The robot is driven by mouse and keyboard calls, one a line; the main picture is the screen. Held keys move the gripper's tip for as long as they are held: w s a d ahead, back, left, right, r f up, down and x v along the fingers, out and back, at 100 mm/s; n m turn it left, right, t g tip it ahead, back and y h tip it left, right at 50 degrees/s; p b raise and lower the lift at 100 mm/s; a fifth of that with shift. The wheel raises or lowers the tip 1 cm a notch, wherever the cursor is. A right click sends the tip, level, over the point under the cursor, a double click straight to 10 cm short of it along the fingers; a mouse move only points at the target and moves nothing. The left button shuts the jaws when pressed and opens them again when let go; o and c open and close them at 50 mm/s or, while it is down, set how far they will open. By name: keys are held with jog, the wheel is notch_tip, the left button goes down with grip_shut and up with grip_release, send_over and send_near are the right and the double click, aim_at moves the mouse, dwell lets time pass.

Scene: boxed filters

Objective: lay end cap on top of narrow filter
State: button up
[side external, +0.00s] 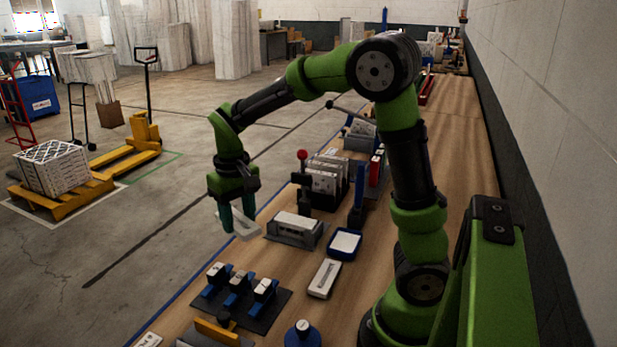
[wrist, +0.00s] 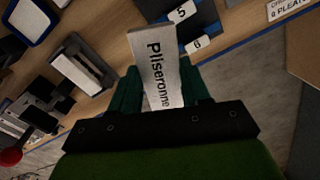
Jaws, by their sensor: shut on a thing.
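My gripper (side external: 238,214) is shut on a white, flat, narrow piece, which I take to be the end cap (side external: 243,229). In the wrist view the end cap (wrist: 157,72) bears the print "Pliseronne" and sits between the dark green fingers. It is held tilted in the air near the bench's left edge. A white narrow block, likely the narrow filter (side external: 296,222), lies in a grey holder (side external: 312,236) to the right of my gripper, apart from the end cap. The block also shows at left in the wrist view (wrist: 82,72).
A blue-rimmed tray (side external: 331,252) and a white slotted piece (side external: 324,278) are on the bench right of the holder. A red-knobbed device (side external: 303,180) stands behind it. A dark mat (side external: 262,310) with several blue-and-white clamps is in front.

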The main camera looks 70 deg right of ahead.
aim_at(260, 260)
jog(key=a+r+n, duration=0.3)
jog(key=a+n, duration=0.1)
jog(key=d+f+m, duration=0.1)
jog(key=m, duration=0.1)
jog(key=d+f+m, duration=0.1)
jog(key=d+m, duration=0.1)
jog(key=d+f+m, duration=0.1)
jog(key=d+m, duration=0.1)
jog(key=shift+f, duration=0.4)
jog(key=d+f+m, duration=0.2)
jog(key=d+m, duration=0.1)
jog(key=m, duration=1.1)
jog(key=w+d+f+m, duration=0.1)
jog(key=d+f+m, duration=0.2)
jog(key=m, duration=1.2)
jog(key=shift+d+m, duration=0.3)
jog(key=shift+d, duration=0.05)
notch_tip(260, 260, down, 10)
jog(key=shift+r, duration=0.25)
jog(key=shift+f, duration=0.15)
